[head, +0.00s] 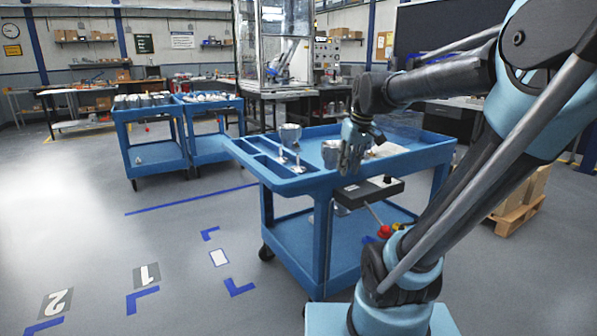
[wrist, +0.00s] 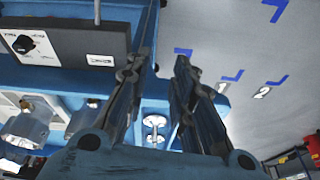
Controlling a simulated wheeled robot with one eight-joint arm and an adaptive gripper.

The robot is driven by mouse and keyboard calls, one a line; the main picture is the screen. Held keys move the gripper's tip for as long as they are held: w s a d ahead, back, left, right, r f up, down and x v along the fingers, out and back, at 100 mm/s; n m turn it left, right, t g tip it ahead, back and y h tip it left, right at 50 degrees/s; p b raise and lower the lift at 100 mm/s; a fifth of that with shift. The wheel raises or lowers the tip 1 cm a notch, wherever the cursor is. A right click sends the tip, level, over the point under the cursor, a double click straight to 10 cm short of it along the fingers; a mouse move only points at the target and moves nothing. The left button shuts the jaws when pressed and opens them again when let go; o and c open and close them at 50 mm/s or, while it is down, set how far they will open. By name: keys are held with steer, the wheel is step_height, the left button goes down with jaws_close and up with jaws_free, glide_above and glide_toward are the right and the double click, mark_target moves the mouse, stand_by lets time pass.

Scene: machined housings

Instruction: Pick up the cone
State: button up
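A silver flared piece (wrist: 154,128) shows between the finger bases in the wrist view, beyond the fingers. I cannot tell for certain which piece is the cone.
A larger metal housing (head: 290,135) stands at the tray's back. Another (head: 331,152) is beside my gripper, partly hidden. A dark control box (head: 368,190) with a knob is on the cart's front.

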steer(key=w+a+r+n+y, duration=0.1)
steer(key=w+a+r+n, duration=0.1)
steer(key=w+a+r, duration=0.3)
steer(key=w+a+r+n, duration=0.1)
steer(key=w+a, duration=0.1)
steer(key=w, duration=0.5)
steer(key=w+a+r+n+y, duration=0.1)
steer(key=w+a+r+n, duration=0.1)
steer(key=w+a+r, duration=0.3)
glide_toward(298, 157)
steer(key=x, duration=0.5)
steer(key=shift+w+f, duration=0.1)
steer(key=shift+w, duration=0.15)
steer(key=shift+x, duration=2.6)
steer(key=shift+w, duration=0.2)
steer(key=shift+d, duration=0.1)
jaws_close()
